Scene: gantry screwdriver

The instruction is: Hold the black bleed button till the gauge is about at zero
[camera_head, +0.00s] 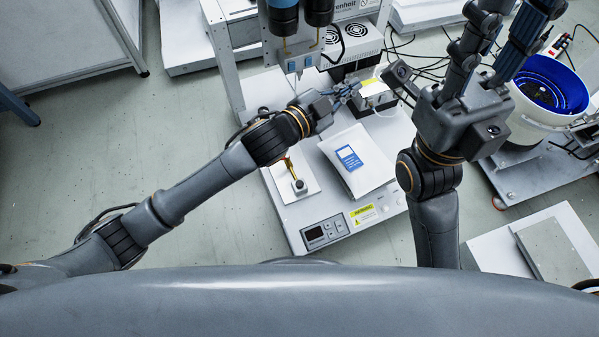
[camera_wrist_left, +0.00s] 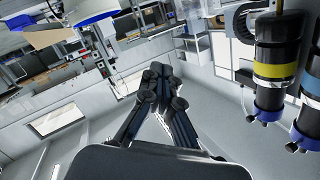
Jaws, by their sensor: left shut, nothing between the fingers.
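I cannot pick out the black bleed button or the gauge for certain in either view. My left gripper (camera_head: 347,92) reaches in from the left over the machine's base, below the gantry's tools, and its fingers are together and empty. In the left wrist view the same gripper (camera_wrist_left: 162,72) has its fingertips meeting, with nothing between them. A small black knob (camera_head: 299,185) stands on a white plate at the front left of the base, apart from the gripper. My right gripper (camera_head: 508,30) is raised at the upper right, with its fingers apart and partly cut off by the frame.
Two dark cylinders (camera_head: 284,18) hang on the gantry; one with a yellow band (camera_wrist_left: 277,62) is close right in the wrist view. A white packet (camera_head: 356,160) and a control panel (camera_head: 325,232) are on the base. A blue-lined bucket (camera_head: 545,90) stands right.

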